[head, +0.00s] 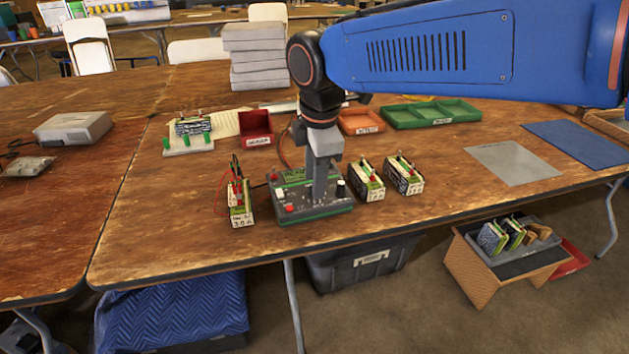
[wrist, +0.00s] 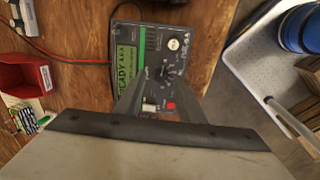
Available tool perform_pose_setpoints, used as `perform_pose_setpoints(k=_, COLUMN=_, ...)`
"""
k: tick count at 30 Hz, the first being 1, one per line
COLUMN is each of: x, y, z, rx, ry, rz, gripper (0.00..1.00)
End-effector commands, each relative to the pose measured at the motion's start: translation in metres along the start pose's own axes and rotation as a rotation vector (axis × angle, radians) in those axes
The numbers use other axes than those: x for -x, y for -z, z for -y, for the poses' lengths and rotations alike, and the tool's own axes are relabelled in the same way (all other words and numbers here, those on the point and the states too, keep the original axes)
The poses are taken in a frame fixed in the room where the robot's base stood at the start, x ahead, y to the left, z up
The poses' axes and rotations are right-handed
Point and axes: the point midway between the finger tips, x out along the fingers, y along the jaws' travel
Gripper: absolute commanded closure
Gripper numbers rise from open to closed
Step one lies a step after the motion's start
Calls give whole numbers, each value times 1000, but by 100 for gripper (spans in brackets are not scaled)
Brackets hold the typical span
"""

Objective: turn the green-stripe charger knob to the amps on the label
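The green-stripe charger (head: 328,207) is a dark grey box on the table, with a green stripe along its front. In the wrist view, the charger (wrist: 150,32) shows a green screen (wrist: 124,70), its text hard to read but starting READY. Its dark dial knob (wrist: 166,72) sits on a printed scale. My gripper (head: 318,200) points down over the charger. In the wrist view, my gripper's (wrist: 161,82) fingers are apart near the knob; I cannot tell if they touch it. A labelled battery (head: 240,206) stands left of the charger; its label seems to read 3.0 A.
Two more batteries (head: 370,181) (head: 404,175) stand right of the charger. A red bin (head: 256,126), an orange tray (head: 361,121) and a green tray (head: 430,113) lie behind. A grey sheet (head: 513,163) lies at the right. Red cable runs behind the charger. The table's front edge is clear.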

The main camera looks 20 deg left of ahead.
Motion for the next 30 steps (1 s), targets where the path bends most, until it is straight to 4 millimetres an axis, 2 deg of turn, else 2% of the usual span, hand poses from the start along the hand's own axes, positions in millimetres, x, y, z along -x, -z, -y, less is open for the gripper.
perform_pose_setpoints(k=6, x=-14, y=0, z=0, rx=0, ry=0, rz=0, gripper=65)
perform_pose_setpoints(k=15, x=-16, y=0, z=0, rx=0, ry=-1, rz=0, gripper=65)
perform_pose_setpoints(k=19, x=-16, y=0, z=0, rx=0, ry=-1, rz=0, gripper=96)
perform_pose_setpoints(k=20, x=-16, y=0, z=0, rx=0, ry=-1, rz=0, gripper=100)
perform_pose_setpoints(k=30, x=-15, y=0, z=0, rx=-29, ry=-1, rz=0, gripper=100)
